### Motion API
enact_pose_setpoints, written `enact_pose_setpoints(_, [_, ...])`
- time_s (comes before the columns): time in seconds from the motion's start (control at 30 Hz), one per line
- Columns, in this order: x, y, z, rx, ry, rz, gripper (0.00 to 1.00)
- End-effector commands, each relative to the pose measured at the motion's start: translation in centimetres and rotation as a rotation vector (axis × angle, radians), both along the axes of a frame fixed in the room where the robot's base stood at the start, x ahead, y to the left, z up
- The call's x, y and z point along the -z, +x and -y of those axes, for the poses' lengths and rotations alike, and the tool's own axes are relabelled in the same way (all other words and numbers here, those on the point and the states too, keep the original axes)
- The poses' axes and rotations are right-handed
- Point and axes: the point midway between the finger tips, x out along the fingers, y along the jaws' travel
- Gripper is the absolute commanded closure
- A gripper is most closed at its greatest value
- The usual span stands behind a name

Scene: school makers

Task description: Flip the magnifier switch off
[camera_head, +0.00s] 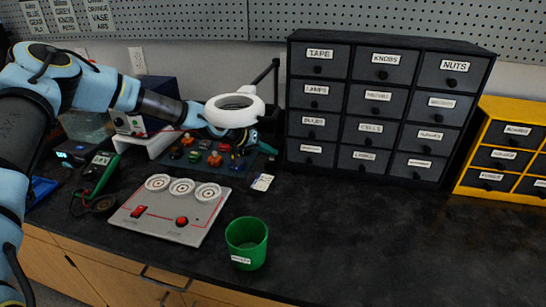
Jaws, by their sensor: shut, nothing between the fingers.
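The magnifier (234,110) is a white ring-shaped head on a dark jointed arm (265,76) at the back of the black bench. Its switch cannot be made out. My arm reaches in from the left, and its end passes behind and below the magnifier head. My gripper (247,141) shows only in part, just under the right side of the ring. It is shut with nothing held. Whether it touches the magnifier cannot be told.
A dark mat with several small coloured parts (212,157) lies below the magnifier. A dark drawer cabinet (385,110) stands right. The bench's right front is clear.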

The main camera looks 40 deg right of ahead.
Motion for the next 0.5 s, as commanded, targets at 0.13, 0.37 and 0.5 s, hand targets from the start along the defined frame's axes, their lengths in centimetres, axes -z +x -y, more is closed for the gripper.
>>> enact_pose_setpoints(0.13, [0.0,0.0,0.0,0.001,0.002,0.0,1.0])
enact_pose_setpoints(0.37, [-0.9,-0.1,-0.1,0.0,0.001,0.0,1.0])
enact_pose_setpoints(0.5, [-1.4,-0.1,-0.2,0.0,0.001,-0.001,1.0])
